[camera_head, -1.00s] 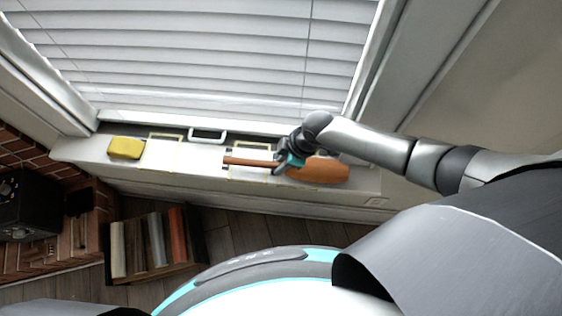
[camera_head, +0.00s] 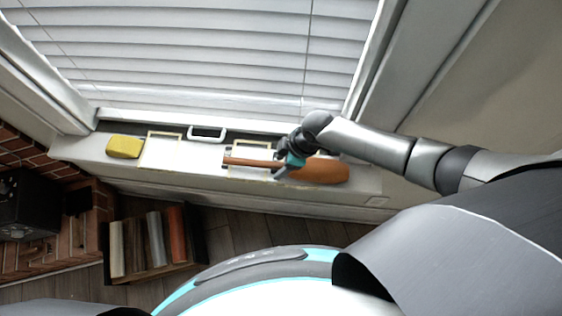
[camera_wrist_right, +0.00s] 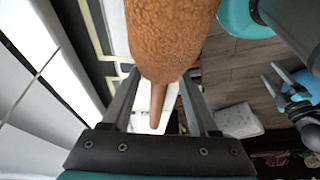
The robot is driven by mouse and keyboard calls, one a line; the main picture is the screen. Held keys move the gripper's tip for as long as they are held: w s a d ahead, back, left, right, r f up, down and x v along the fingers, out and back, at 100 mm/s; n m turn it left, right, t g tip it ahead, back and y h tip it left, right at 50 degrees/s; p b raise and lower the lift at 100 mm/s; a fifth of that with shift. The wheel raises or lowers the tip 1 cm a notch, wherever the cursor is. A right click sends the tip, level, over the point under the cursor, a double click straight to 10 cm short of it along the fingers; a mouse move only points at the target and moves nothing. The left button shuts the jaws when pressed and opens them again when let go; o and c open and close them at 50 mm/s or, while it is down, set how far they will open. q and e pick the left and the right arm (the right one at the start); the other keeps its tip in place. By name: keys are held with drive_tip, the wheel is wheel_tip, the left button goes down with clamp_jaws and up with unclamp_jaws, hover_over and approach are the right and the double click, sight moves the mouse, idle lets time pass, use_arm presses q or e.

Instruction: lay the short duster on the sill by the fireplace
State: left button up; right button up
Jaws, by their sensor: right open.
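The short duster, with an orange-brown head (camera_head: 322,172) and a thin brown handle (camera_head: 245,162), lies along the white sill (camera_head: 205,178), its handle pointing left toward the fireplace side. My right gripper (camera_head: 281,165) is at the duster where handle and head meet. In the right wrist view the textured head (camera_wrist_right: 168,35) fills the upper middle, and the handle (camera_wrist_right: 158,104) runs between the two spread fingers of my right gripper (camera_wrist_right: 161,78). The jaws are open around it.
A yellow sponge-like block (camera_head: 124,147) sits at the sill's left end. Pale yellow outlines (camera_head: 163,134) and a white handle-shaped piece (camera_head: 207,138) are along the sill. Blinds (camera_head: 200,60) hang behind. A dark crate (camera_head: 190,262) and a black stove (camera_head: 28,203) stand below left.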

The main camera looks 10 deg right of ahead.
drive_tip(key=p+v, duration=0.4)
drive_tip(key=v, duration=1.1)
drive_tip(key=shift+r, duration=0.1)
